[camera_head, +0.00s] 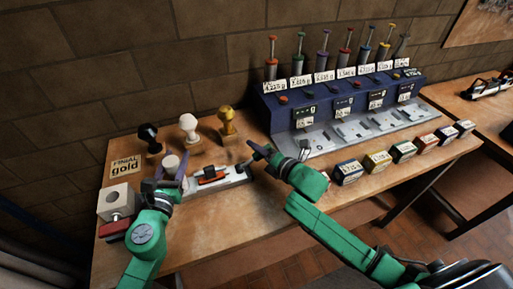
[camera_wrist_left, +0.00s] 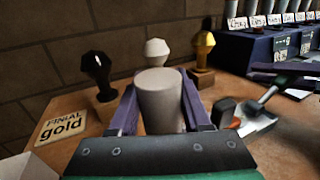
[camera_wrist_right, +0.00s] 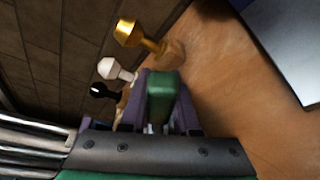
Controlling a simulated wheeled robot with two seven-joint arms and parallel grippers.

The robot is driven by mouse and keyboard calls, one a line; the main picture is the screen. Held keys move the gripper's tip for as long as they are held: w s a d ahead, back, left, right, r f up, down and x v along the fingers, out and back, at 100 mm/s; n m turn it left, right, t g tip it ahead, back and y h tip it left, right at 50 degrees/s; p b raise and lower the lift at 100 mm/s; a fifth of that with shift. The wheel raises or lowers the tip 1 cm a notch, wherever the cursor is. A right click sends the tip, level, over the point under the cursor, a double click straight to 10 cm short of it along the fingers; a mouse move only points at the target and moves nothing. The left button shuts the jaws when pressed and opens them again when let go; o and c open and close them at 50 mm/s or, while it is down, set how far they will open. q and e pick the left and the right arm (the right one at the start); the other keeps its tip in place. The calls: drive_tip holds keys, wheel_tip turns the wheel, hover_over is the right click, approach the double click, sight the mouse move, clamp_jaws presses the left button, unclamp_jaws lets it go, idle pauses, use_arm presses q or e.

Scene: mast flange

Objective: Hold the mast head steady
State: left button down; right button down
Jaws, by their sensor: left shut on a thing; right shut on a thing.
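A pale grey cylinder (camera_head: 170,163), which may be the mast head, stands upright between the fingers of my left gripper (camera_head: 167,178). In the left wrist view the cylinder (camera_wrist_left: 160,100) has a purple finger on each side, and the gripper is shut on it. Its lower end is hidden by the gripper. My right gripper (camera_head: 254,156) is over the bench to the right of the tray. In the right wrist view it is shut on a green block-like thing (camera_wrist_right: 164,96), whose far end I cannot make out.
Black (camera_head: 149,137), white (camera_head: 188,125) and gold (camera_head: 227,119) finials stand behind, beside a "FINIAL gold" card (camera_head: 125,167). A tray (camera_head: 234,178) holds an orange-and-black tool (camera_head: 211,176). A white block (camera_head: 116,200) stands at left. A blue rack (camera_head: 335,100) and several small boxes fill the right.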

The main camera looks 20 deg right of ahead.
drive_tip(key=shift+r, duration=0.1)
idle(0.7)
drive_tip(key=n, duration=0.1)
drive_tip(key=a+r+n+h, duration=0.1)
drive_tip(key=shift+a+r+n+g, duration=0.15)
drive_tip(key=shift+r+n+g, duration=0.15)
drive_tip(key=a+n, duration=0.1)
drive_tip(key=a+r+n+h, duration=0.1)
drive_tip(key=a+n+h, duration=0.1)
drive_tip(key=shift+s+r+n, duration=0.2)
drive_tip(key=shift+r+n, duration=0.1)
drive_tip(key=shift+r, duration=0.1)
drive_tip(key=shift+s+a+r+n+h, duration=0.1)
drive_tip(key=shift+s+a+n+h, duration=0.05)
drive_tip(key=shift+a+n+h, duration=1.05)
drive_tip(key=c, duration=0.6)
unclamp_jaws()
drive_tip(key=shift+c, duration=0.2)
